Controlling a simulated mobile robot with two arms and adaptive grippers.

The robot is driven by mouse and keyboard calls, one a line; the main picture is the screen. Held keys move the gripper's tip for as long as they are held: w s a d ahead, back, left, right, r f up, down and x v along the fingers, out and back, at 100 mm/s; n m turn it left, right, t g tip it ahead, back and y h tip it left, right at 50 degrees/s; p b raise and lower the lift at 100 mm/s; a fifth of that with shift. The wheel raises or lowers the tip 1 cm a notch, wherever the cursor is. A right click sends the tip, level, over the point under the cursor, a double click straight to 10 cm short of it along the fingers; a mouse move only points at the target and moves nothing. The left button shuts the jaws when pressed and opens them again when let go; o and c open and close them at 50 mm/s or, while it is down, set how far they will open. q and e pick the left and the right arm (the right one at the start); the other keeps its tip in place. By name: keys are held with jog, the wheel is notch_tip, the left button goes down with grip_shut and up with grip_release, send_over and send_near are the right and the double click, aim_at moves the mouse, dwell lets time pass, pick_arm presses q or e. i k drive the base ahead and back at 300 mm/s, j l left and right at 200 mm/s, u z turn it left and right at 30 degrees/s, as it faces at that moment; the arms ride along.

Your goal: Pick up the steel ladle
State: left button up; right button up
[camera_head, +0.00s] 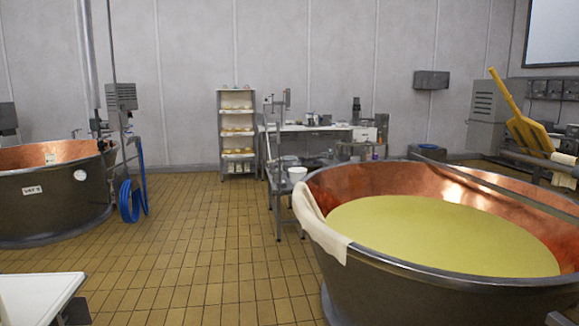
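I cannot make out a steel ladle in this view. The far work table (335,128) against the back wall carries several small items, too small to tell apart. A low steel stand (279,212) in front of it holds a white bucket (297,174) and other small things. Neither of my grippers shows, so their state is hidden.
A large copper vat (345,262) with yellow-green liquid and a cloth (318,226) over its rim fills the right. Another vat (50,208) stands left, near a blue hose (131,203). A shelf rack (238,133) stands behind. The tiled floor (200,240) between is clear.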

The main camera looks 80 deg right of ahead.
aim_at(283, 182)
jog(key=z, duration=2.6)
jog(key=i+u, duration=0.3)
jog(key=i, duration=3.35)
